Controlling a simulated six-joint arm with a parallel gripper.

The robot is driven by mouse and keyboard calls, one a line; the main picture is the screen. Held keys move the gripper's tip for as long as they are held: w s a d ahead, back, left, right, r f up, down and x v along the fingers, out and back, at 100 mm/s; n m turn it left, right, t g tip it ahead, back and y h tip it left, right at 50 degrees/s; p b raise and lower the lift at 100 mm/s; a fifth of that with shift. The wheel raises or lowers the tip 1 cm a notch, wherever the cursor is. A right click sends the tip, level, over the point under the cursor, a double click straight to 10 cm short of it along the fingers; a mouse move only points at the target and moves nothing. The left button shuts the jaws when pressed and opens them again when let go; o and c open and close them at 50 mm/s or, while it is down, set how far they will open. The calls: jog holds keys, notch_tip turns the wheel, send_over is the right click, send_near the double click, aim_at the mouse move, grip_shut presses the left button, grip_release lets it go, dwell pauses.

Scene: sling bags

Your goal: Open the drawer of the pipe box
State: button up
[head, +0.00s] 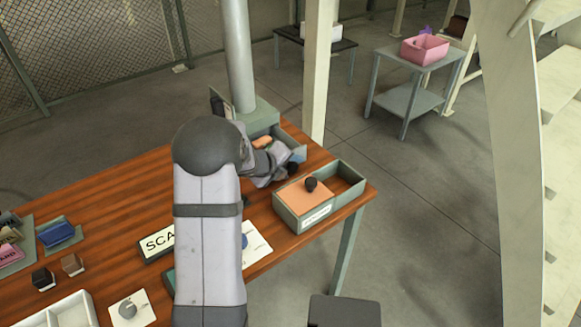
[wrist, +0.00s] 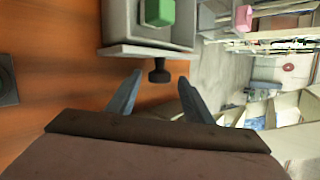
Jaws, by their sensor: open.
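The pipe box (head: 258,113) stands at the far edge of the table, with a grey-green pipe (head: 238,55) rising from it. Its drawer (head: 292,140) sticks out toward the table, its inside partly visible. In the wrist view, the drawer's pale front (wrist: 125,50) carries a dark knob (wrist: 159,72), and a green block (wrist: 160,13) lies behind that front. My gripper (wrist: 160,84) is open, with one finger on each side of the knob's line and the knob near the tips. I see no contact. In the head view, my arm partly hides the gripper (head: 287,168) and the knob.
A green box (head: 340,206) with an orange panel and dark knob stands close by at the table's right corner.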

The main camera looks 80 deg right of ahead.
jog(key=v, duration=0.6)
jog(key=shift+r, duration=0.2)
jog(key=shift+w, duration=0.1)
